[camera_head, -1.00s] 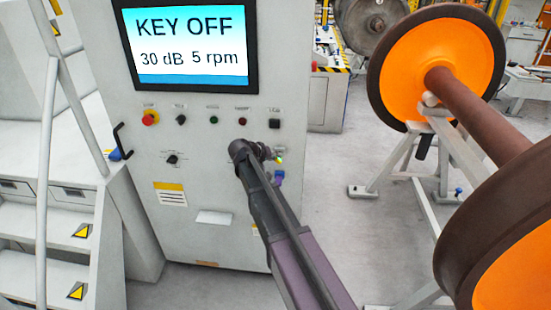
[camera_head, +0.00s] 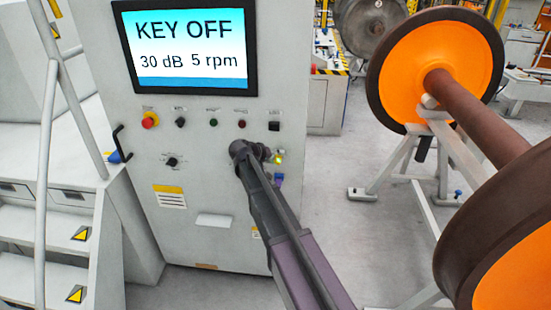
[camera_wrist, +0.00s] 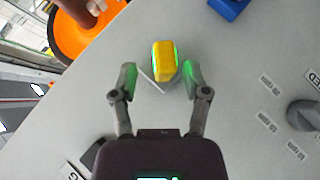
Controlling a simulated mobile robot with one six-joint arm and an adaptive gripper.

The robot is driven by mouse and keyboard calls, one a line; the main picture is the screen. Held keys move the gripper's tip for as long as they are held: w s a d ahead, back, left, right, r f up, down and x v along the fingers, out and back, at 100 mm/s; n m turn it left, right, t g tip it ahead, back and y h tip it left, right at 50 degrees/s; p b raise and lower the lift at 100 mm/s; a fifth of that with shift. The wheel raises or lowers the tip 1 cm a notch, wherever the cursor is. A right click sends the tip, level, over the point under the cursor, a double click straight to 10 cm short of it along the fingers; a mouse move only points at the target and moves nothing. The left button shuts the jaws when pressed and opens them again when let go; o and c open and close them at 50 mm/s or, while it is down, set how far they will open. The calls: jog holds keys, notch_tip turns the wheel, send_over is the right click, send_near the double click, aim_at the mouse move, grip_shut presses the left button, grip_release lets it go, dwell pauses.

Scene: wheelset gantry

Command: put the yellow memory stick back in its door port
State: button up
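The yellow memory stick (camera_wrist: 163,60) shows in the wrist view against the grey cabinet door, over a small square plate that is mostly hidden behind it. Green light falls on its sides. I cannot tell how deep it sits in the port. My gripper (camera_wrist: 160,78) is open, with one finger on each side of the stick and a visible gap to both. In the head view the stick (camera_head: 279,160) is a small yellow spot just right of my gripper (camera_head: 266,153), whose fingers are hard to make out there.
The cabinet screen (camera_head: 188,48) reads KEY OFF, 30 dB, 5 rpm. Knobs and buttons (camera_head: 213,122) line the door below it. A blue part (camera_head: 278,179) is just below the stick. An orange-faced wheelset (camera_head: 430,70) stands at right, with open floor between.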

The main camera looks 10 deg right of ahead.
dwell(0.3)
jog(key=s+a, duration=0.2)
jog(key=s, duration=0.6)
jog(key=shift+a, duration=0.3)
dwell(0.9)
jog(key=s+f+g+y, duration=0.3)
jog(key=s+f+y, duration=0.1)
jog(key=s, duration=0.8)
jog(key=s+d+f+g+y, duration=0.1)
jog(key=s+f+y, duration=0.3)
jog(key=s, duration=0.7)
jog(key=shift+s+f+g+y, duration=0.25)
jog(key=shift+s+g+y, duration=0.1)
jog(key=shift+g+y, duration=0.55)
dwell(0.9)
